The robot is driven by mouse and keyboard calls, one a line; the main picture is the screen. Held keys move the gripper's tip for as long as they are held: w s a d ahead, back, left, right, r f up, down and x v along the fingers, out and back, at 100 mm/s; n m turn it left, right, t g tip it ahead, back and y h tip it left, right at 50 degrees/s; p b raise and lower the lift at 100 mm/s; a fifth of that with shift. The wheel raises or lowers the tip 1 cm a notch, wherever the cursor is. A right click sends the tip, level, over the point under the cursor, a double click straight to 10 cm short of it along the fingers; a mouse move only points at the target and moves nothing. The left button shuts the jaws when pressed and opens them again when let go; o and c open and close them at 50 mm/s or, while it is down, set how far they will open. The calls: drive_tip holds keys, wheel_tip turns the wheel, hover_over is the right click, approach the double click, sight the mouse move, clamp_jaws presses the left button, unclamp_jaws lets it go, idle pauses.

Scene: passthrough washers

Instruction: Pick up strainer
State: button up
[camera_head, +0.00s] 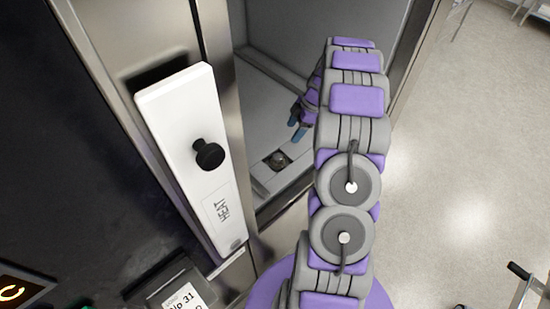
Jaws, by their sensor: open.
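A small dark round metal piece, which looks like the strainer (278,160), sits in a recess in the floor of the open metal chamber, near its front edge. My gripper (297,131), with blue fingertips, is inside the chamber, above and slightly right of that piece in the picture. It is open, and I see nothing between its fingertips. The gripper looks apart from the piece, but I cannot judge the height between them. My purple and grey arm covers the right part of the chamber.
A white panel (190,155) with a black knob (209,154) and the word HEAT stands left of the opening. Metal frame edges border the chamber on both sides. A control box with a label (183,298) is at the lower left.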

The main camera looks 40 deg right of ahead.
drive_tip(key=b, duration=0.1)
approach(279, 156)
wheel_tip(279, 156, down, 3)
drive_tip(key=a+f, duration=0.1)
drive_tip(key=a, duration=0.1)
drive_tip(key=shift+w+a+f+b, duration=0.2)
drive_tip(key=shift+a+f+b, duration=0.15)
drive_tip(key=shift+a, duration=0.05)
drive_tip(key=f, duration=0.1)
drive_tip(key=w+f, duration=0.1)
drive_tip(key=f, duration=0.1)
drive_tip(key=shift+a+f+b, duration=0.1)
drive_tip(key=shift+b, duration=0.2)
drive_tip(key=shift+d+f, duration=0.3)
drive_tip(key=shift+a, duration=0.25)
drive_tip(key=shift+a+r, duration=0.2)
drive_tip(key=shift+a, duration=0.3)
drive_tip(key=c, duration=0.5)
drive_tip(key=shift+d+f, duration=0.1)
drive_tip(key=shift+d, duration=0.4)
drive_tip(key=c, duration=0.6)
drive_tip(key=shift+c, duration=0.4)
drive_tip(key=shift+a, duration=0.15)
